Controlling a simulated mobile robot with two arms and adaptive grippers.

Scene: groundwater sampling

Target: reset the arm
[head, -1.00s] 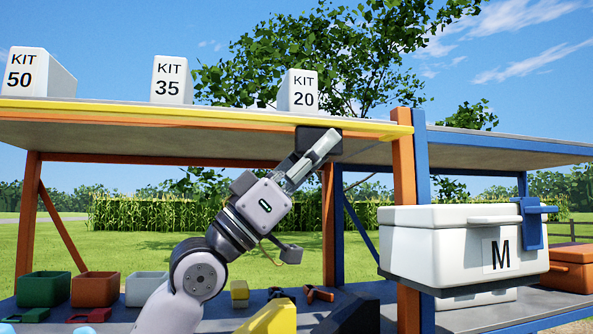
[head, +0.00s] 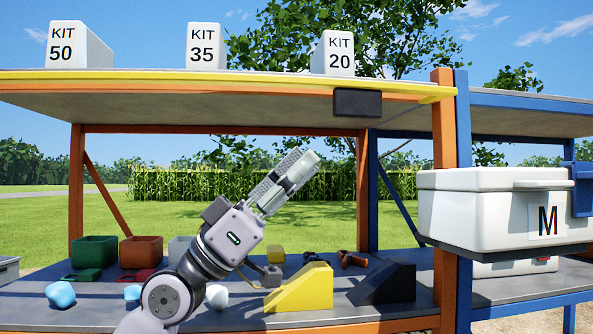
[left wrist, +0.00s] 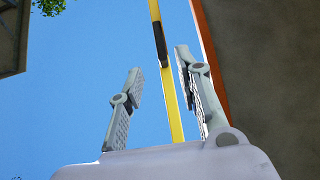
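My left arm comes up from the bottom of the head view. Its gripper (head: 290,175) points up and to the right, in front of the open space between the bench top and the upper shelf. In the left wrist view the two fingers of my left gripper (left wrist: 160,95) stand well apart with nothing between them. Past them show sky and the yellow edge (left wrist: 168,60) of the shelf. My right gripper is not in view.
The upper shelf (head: 200,90) carries three KIT boxes and has a dark block (head: 358,102) on its front edge. A white M cooler (head: 480,210) is at right. Bins, a yellow wedge (head: 302,290) and a dark wedge (head: 385,283) sit on the bench.

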